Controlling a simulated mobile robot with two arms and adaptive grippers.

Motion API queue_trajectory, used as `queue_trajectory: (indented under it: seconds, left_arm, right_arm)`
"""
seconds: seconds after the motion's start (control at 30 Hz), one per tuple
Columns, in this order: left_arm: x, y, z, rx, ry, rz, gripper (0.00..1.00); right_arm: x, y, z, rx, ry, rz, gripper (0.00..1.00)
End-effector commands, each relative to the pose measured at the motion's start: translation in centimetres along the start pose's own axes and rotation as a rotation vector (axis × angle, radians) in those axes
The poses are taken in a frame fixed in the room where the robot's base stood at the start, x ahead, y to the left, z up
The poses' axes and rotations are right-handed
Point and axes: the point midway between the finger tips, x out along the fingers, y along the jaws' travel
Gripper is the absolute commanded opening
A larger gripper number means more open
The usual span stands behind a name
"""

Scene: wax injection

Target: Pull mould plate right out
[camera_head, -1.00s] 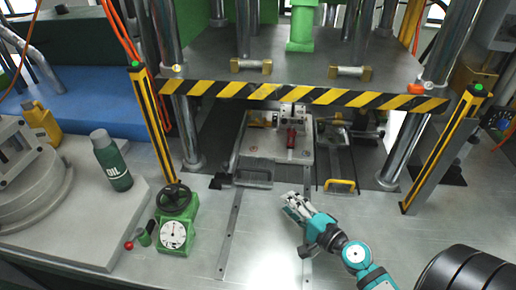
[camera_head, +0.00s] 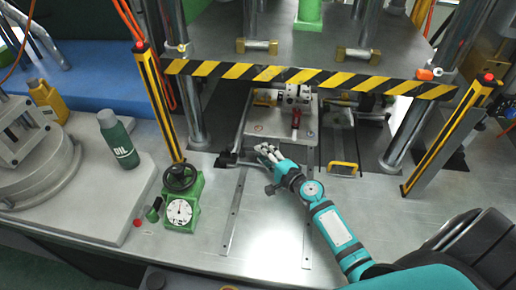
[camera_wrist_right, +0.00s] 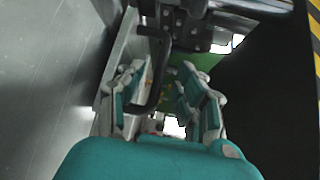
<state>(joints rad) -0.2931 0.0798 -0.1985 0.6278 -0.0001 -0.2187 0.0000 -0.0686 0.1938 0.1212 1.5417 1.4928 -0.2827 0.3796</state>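A light grey mould plate (camera_head: 262,130) lies in the press under the striped bar, with a red-handled clamp (camera_head: 296,118) on it. A dark handle (camera_head: 243,153) is at its front edge. My right gripper (camera_head: 265,151) is at the right end of this handle, partly covering it. In the right wrist view, the right gripper's fingers (camera_wrist_right: 160,95) are spread, with a dark handle bar (camera_wrist_right: 166,62) running between them. No firm grip shows. To the right, a second, darker plate carries a yellow handle (camera_head: 343,168). My left gripper is not in view.
Yellow-black posts (camera_head: 160,105) and (camera_head: 445,135) with red lights flank the press opening. A striped bar (camera_head: 310,79) crosses above it. A green dial gauge (camera_head: 182,212) and an oil bottle (camera_head: 117,142) stand left.

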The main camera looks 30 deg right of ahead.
Motion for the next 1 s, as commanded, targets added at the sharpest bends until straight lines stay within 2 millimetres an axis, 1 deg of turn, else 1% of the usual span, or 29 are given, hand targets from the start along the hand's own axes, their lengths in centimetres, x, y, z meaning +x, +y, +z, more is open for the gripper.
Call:
queue_trajectory:
  seconds: [0.03, 0.1, 0.2, 0.33, 0.57, 0.6, 0.87, 1.0]
  left_arm:
    - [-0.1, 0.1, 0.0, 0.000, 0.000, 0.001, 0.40]
    - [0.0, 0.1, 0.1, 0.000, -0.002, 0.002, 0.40]
    - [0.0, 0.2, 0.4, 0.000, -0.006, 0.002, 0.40]
    - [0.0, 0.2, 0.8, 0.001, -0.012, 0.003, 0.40]
    - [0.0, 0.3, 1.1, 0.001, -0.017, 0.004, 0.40]
    - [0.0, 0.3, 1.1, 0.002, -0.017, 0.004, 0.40]
    - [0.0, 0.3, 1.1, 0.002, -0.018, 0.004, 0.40]
    - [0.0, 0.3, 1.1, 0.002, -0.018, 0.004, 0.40]
  right_arm:
    - [0.9, -0.2, 0.0, 0.000, 0.000, -0.002, 0.35]
    - [1.9, 0.0, 0.0, 0.000, 0.000, -0.001, 0.35]
    - [2.8, 0.0, 0.0, 0.000, 0.000, 0.000, 0.35]
    - [3.4, 0.0, 0.1, 0.000, -0.001, 0.000, 0.35]
    - [3.4, 0.0, 0.0, 0.000, -0.001, 0.000, 0.35]
    - [3.4, 0.0, 0.0, 0.000, 0.000, 0.000, 0.34]
    - [3.4, 0.0, 0.0, -0.001, 0.000, 0.001, 0.00]
    - [3.4, 0.1, 0.0, -0.001, 0.000, 0.002, 0.00]
